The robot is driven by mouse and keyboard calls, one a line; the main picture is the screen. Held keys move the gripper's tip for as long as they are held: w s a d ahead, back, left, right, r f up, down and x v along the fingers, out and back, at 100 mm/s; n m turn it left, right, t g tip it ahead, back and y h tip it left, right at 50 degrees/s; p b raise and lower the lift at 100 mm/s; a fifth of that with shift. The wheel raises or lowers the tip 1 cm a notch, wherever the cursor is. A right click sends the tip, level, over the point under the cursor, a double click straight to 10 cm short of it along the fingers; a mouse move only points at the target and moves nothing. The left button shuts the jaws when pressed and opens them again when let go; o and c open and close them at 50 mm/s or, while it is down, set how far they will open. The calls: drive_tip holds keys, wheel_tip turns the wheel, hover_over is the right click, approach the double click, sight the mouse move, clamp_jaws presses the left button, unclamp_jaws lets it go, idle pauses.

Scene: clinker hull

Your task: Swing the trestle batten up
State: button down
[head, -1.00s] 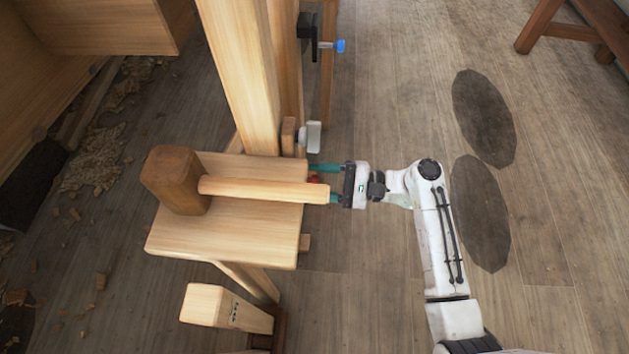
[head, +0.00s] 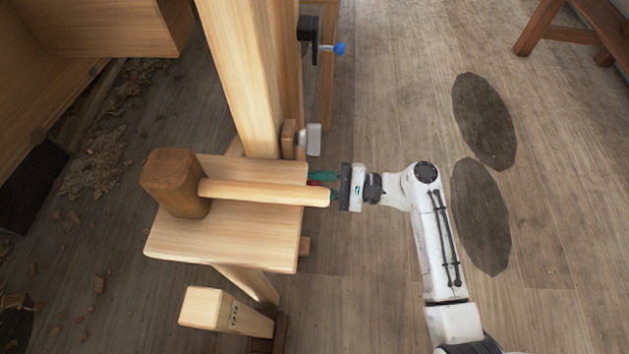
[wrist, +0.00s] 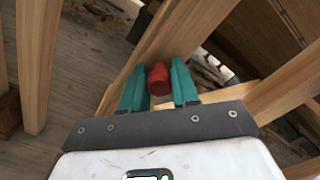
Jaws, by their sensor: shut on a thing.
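My gripper (wrist: 159,88) has its teal fingers closed on either side of a red grip (wrist: 157,80) in the wrist view. The red grip sits against pale wooden bars; which of them is the trestle batten I cannot tell for sure. In the head view my gripper (head: 325,180) is at the right edge of the wooden stand, by the mallet handle's end, with only a bit of the red grip (head: 314,183) showing. The mallet handle and the shelf hide most of the grip and what it is fixed to.
A mallet (head: 176,182) lies on the stand's shelf (head: 220,240). A tall pale post (head: 243,80) rises behind it, with a blue-handled clamp (head: 309,35) further back. A wooden block (head: 222,312) is below the shelf. The floor on the right is open, with a bench (head: 560,30) at far right.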

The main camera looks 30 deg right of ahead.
idle(0.4)
drive_tip(key=w+d+r+n+b, duration=0.2)
drive_tip(key=w+d+r+n, duration=0.3)
drive_tip(key=w+n, duration=0.4)
drive_tip(key=w+d+r+n, duration=0.3)
drive_tip(key=d+r+n, duration=0.1)
drive_tip(key=r+n, duration=0.4)
drive_tip(key=shift+r+n+p, duration=0.35)
drive_tip(key=shift+r+n, duration=0.05)
drive_tip(key=shift+r, duration=0.5)
drive_tip(key=shift+w, duration=0.1)
drive_tip(key=c, duration=0.9)
unclamp_jaws()
drive_tip(key=shift+a, duration=0.1)
drive_tip(key=shift+o, duration=0.2)
